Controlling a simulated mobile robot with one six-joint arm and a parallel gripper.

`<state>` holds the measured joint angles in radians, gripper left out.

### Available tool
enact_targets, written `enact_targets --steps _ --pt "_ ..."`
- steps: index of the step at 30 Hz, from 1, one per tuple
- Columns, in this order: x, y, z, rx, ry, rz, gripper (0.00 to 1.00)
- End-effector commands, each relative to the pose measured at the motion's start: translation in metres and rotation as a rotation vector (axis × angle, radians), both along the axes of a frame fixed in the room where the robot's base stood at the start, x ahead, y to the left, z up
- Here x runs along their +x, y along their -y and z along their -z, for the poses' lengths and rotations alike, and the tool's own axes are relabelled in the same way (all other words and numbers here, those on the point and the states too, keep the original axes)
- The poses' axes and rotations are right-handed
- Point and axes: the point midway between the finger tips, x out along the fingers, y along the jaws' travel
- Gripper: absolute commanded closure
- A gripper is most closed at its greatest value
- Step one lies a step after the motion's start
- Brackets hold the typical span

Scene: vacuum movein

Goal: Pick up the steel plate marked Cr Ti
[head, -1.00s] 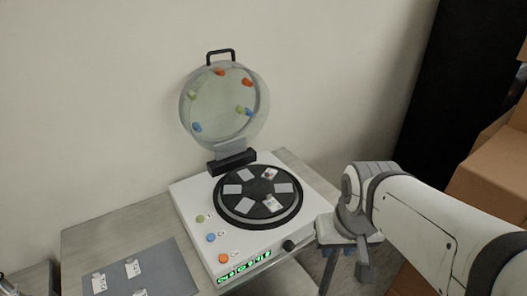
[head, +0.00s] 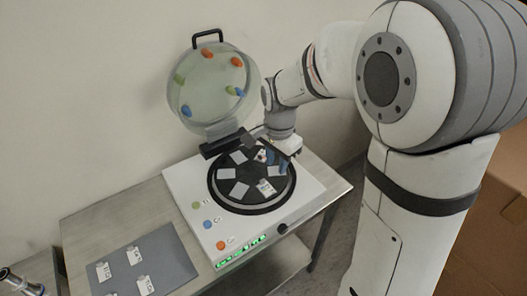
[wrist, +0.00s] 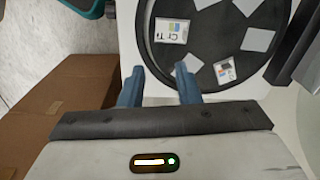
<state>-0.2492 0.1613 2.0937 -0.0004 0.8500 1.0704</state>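The steel plate marked Cr Ti (head: 266,188) lies on the front part of the black round carousel (head: 225,201). In the wrist view this plate (wrist: 171,32) lies near the carousel's rim, label readable, beyond the fingertips. My gripper (head: 271,161) is over the right back part of the carousel. In the wrist view my gripper (wrist: 160,86) has its two blue fingers apart, with nothing between them. A second labelled plate (wrist: 225,71) lies to the right of the fingers in that view. Plain grey plates, such as one at the left (head: 226,174), also lie on the carousel.
The round clear lid (head: 205,90) stands open behind the carousel, near my arm. The white machine base (head: 196,190) has coloured buttons in front. A grey mat (head: 165,258) with several labelled plates lies at the left. Cardboard boxes (head: 495,215) stand at the right.

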Motion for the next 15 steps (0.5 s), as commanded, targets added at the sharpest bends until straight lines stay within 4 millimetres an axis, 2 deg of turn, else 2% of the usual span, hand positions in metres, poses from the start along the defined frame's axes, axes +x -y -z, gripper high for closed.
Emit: enact_targets --steps 3,6,15 --pt "0.015 -0.019 0.007 -0.004 -0.024 0.094 0.70" --pt "0.021 -0.028 0.014 -0.005 -0.034 0.144 0.70" --pt "0.024 -0.031 0.044 -0.007 -0.040 0.169 0.70"
